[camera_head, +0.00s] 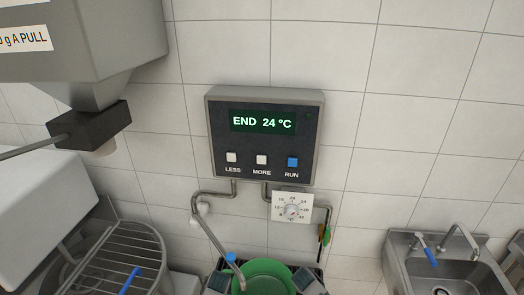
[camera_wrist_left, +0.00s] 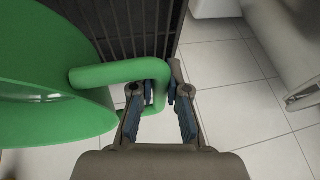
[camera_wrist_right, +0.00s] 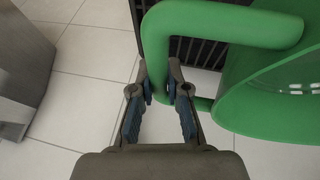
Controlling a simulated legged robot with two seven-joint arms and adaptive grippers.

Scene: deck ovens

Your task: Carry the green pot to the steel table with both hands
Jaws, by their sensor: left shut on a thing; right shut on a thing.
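The green pot (camera_head: 264,279) shows at the bottom middle of the head view, only its upper part in frame. In the left wrist view the pot (camera_wrist_left: 50,122) is at the left, with its loop handle reaching between my left gripper's fingers (camera_wrist_left: 160,92); they are shut on that handle. In the right wrist view the pot (camera_wrist_right: 270,100) is at the right, and my right gripper's fingers (camera_wrist_right: 160,90) are shut on its other handle. In the head view dark gripper parts flank the pot on both sides. I cannot make out the steel table in these views.
A control panel (camera_head: 263,152) reading END 24 °C hangs on the tiled wall, with pipes and a dial (camera_head: 292,206) below. A sink (camera_head: 446,270) stands at right, a round wire-grilled machine (camera_head: 115,262) at left. A dark grate (camera_wrist_left: 135,30) lies past the pot above the tiled floor.

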